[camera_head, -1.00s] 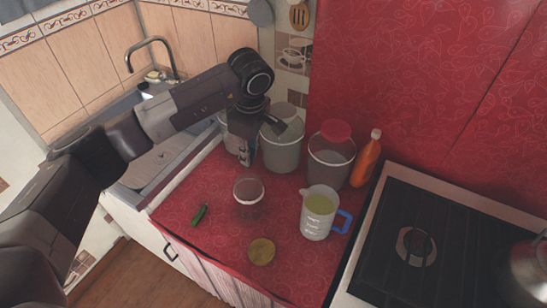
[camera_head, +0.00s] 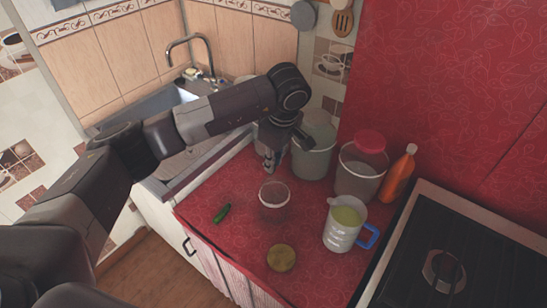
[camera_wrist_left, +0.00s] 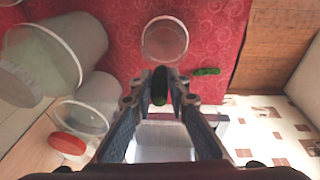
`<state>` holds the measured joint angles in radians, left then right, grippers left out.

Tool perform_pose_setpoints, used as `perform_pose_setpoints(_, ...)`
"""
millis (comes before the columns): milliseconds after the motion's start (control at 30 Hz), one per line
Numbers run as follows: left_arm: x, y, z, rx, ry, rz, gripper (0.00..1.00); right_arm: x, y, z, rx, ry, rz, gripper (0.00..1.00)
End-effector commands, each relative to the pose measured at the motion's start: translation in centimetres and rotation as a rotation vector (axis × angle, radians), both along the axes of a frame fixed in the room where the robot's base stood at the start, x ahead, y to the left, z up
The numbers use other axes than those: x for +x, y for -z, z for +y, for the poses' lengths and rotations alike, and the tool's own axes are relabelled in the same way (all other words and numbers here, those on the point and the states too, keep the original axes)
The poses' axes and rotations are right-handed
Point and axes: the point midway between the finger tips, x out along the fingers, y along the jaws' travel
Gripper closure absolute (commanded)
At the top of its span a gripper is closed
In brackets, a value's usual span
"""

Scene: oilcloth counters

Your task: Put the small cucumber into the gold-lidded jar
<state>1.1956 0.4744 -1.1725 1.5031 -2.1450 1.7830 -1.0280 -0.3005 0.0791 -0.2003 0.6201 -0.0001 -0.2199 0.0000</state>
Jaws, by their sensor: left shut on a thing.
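My left gripper (camera_head: 270,166) is shut on a small dark green cucumber (camera_wrist_left: 161,86), which shows between its fingertips in the left wrist view. In the head view the gripper hangs just behind and above an open glass jar (camera_head: 274,196), and the held cucumber cannot be made out. The jar's round open mouth also shows in the left wrist view (camera_wrist_left: 165,40), beyond the fingertips. A gold lid (camera_head: 281,258) lies apart on the red counter, in front of the jar. Another green cucumber (camera_head: 221,213) lies on the counter left of the jar. My right gripper is not in view.
Large clear containers (camera_head: 313,158) stand behind the jar, one with a red lid (camera_head: 371,141). A measuring jug (camera_head: 342,228) with a blue handle and an orange bottle (camera_head: 398,175) stand to the right, beside the stove (camera_head: 440,262). The sink (camera_head: 160,108) is behind left.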

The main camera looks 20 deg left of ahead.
Motion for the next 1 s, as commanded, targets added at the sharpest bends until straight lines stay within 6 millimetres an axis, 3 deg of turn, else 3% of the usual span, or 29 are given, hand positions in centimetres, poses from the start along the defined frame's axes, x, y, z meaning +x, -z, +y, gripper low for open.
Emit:
perform_pose_setpoints(500,0.0,3.9,0.0,0.001,0.0,-0.001,0.98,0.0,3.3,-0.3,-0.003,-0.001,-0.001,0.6)
perform_pose_setpoints(967,0.0,4.4,0.0,0.0,-0.001,0.0,0.98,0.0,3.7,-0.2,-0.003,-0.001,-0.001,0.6)
perform_pose_setpoints(1000,0.0,4.4,0.0,0.0,0.0,0.0,0.83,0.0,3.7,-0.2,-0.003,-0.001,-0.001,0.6)
